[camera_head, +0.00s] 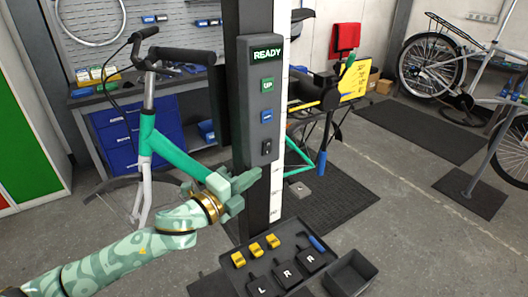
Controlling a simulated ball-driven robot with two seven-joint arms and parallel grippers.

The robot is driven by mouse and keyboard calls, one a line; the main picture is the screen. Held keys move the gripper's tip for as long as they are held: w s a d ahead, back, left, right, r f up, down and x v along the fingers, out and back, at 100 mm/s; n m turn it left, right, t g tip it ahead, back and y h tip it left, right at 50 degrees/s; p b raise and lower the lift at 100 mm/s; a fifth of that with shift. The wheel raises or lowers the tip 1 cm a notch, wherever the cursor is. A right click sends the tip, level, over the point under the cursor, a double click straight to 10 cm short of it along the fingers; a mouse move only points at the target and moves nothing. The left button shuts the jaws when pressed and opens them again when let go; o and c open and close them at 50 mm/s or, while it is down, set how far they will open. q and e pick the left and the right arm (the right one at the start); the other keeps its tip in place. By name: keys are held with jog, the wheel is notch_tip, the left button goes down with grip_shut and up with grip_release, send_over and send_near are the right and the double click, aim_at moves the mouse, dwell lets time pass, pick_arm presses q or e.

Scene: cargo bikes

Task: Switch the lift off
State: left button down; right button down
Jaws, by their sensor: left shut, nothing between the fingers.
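The lift's grey control box (262,100) is fixed to a dark post (257,22). Its display (267,54) reads READY in green. Below it are a green UP button (267,84), a blue button (266,116) and a black rocker switch (266,147) at the bottom. I cannot tell which way the rocker is tipped. My left gripper (244,188) is shut and empty, just below and left of the box's lower end, apart from the rocker in the picture. My right gripper is not in view.
A green cargo bike (182,152) stands behind my left arm. A white measuring strip (279,150) runs along the post.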

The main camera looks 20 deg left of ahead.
aim_at(264, 152)
pick_arm(q)
jog(key=w, duration=0.9)
jog(key=shift+d+r, duration=0.25)
jog(key=shift+w+a, duration=0.2)
jog(key=shift+a, duration=0.1)
jog(key=shift+r, duration=0.1)
